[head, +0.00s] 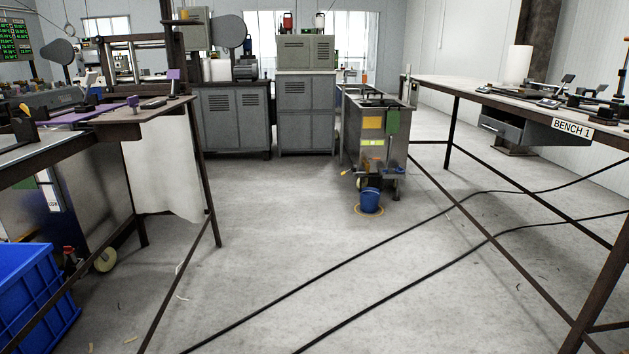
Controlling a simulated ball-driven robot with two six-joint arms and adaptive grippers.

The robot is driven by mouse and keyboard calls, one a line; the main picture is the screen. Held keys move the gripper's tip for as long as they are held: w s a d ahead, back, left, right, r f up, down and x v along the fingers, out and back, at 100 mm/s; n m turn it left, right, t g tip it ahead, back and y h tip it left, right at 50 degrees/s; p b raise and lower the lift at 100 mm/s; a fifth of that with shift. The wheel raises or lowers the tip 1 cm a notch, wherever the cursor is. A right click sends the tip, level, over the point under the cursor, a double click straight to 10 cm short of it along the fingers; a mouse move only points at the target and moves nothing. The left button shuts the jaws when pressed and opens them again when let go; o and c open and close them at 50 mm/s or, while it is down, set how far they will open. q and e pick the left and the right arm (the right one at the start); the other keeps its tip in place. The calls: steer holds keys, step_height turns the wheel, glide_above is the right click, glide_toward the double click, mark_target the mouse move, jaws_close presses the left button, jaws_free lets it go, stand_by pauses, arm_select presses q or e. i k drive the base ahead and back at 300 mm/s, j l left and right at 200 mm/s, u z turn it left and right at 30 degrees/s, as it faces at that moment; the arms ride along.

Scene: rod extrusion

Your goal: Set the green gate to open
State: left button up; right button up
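A small green panel (392,121) shows on the near end of a grey metal tank unit (353,123) in the middle distance. It may be the green gate, but it is too small to tell whether it is open or shut. Neither of my grippers is in view, and nothing touches the green panel.
A blue bucket (370,200) stands on the floor in front of the tank. Black cables (330,268) cross the floor. Bench 1 (430,82) is on the right, a brown-edged bench (130,118) on the left, with a blue crate (36,295) below. The middle floor is mostly clear.

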mark_target(393, 117)
steer(key=i, duration=3.25)
steer(key=i+z, duration=0.15)
steer(key=i, duration=0.5)
steer(key=i+j, duration=0.1)
steer(key=i, duration=0.55)
steer(key=i+j+z, duration=0.15)
steer(key=i, duration=0.5)
